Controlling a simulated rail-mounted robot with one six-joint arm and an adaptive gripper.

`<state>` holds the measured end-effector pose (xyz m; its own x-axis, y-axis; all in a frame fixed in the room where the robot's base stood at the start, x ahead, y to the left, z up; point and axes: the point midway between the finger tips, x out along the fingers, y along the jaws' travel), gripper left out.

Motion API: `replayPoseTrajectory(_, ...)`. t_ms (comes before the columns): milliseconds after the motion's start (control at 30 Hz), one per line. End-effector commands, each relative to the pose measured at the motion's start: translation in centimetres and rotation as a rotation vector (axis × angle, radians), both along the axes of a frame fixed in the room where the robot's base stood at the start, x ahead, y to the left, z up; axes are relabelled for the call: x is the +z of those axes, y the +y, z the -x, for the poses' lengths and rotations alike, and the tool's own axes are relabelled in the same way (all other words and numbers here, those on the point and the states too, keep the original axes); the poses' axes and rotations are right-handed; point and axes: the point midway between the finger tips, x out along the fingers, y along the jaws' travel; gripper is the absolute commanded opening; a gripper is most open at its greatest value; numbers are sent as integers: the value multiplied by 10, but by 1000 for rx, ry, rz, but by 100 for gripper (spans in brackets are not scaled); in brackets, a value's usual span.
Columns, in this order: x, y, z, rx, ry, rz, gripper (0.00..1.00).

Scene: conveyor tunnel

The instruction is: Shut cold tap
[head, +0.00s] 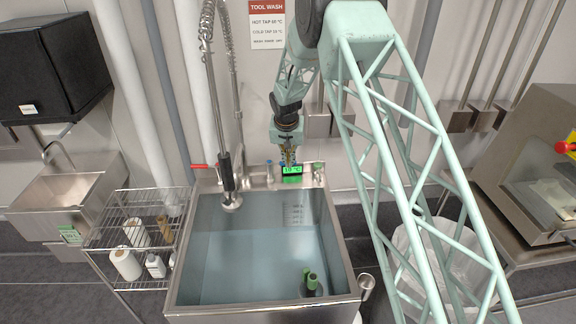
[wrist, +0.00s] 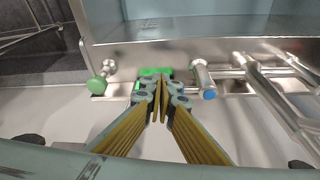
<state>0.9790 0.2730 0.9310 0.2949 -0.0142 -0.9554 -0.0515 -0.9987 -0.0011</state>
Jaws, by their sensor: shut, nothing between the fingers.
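The cold tap has a blue end cap (head: 269,164) on the metal fittings along the back of the sink. In the wrist view the blue-capped tap (wrist: 208,94) is just right of my gripper. My gripper (head: 288,163) points down at the back rim, in front of the lit green display and between the blue cap and a green knob (head: 317,166). In the wrist view my gripper (wrist: 161,77) has its fingers together and empty, apart from the blue cap. The green knob (wrist: 97,86) is to the left there. Whether water runs is not clear.
The steel sink basin (head: 190,255) holds bluish water and dark green-topped items (head: 311,280). A spray hose (head: 229,180) hangs left of my gripper, near a red lever (head: 199,166). A green display (head: 292,170) sits on the rim. A wire rack (head: 125,205) stands left.

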Motion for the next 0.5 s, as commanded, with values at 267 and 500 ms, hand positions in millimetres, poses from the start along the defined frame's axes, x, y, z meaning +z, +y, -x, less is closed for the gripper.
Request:
replayPoseTrajectory(267,-1,-3,-9,0,1,1,0)
replayPoseTrajectory(500,-1,-3,-8,1,1,1,0)
